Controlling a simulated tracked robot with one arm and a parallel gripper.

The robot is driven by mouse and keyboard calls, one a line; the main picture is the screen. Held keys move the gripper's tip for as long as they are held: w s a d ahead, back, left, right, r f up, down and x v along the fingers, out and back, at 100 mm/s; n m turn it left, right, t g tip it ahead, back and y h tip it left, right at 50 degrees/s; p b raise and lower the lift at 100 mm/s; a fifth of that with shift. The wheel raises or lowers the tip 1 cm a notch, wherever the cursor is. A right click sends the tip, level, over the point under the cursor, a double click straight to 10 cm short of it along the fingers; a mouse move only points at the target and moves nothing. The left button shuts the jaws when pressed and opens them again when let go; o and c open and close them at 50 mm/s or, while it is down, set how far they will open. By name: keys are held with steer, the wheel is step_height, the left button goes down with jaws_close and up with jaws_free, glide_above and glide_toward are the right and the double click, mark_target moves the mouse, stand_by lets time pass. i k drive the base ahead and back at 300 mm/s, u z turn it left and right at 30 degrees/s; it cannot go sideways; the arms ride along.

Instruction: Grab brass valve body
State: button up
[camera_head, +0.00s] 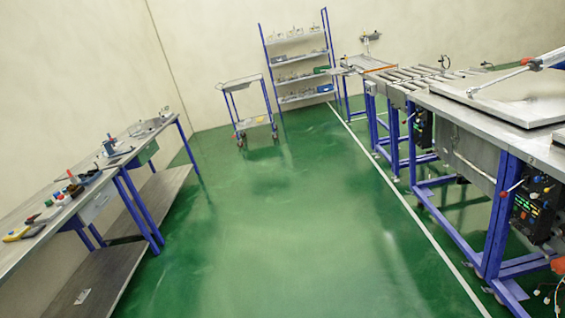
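I cannot make out a brass valve body in this view. Small parts lie on the left workbench (65,205), among them a yellow item (17,234), a red one and several dark ones, too small to identify. More small items sit on the shelf rack (297,57) at the back, also too small to tell. My gripper is not in view.
A wheeled cart (240,83) stands by the back wall. A roller conveyor (415,75) and a steel workstation (505,105) with a large lid-like plate (520,97) line the right side. The green floor (270,230) between the benches is clear.

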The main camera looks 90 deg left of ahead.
mark_target(72, 187)
steer(key=u, duration=0.85)
steer(key=i, duration=0.1)
steer(key=u, duration=2.95)
steer(key=k, duration=0.85)
steer(key=u, duration=0.2)
steer(key=i, duration=0.85)
steer(key=z, duration=0.1)
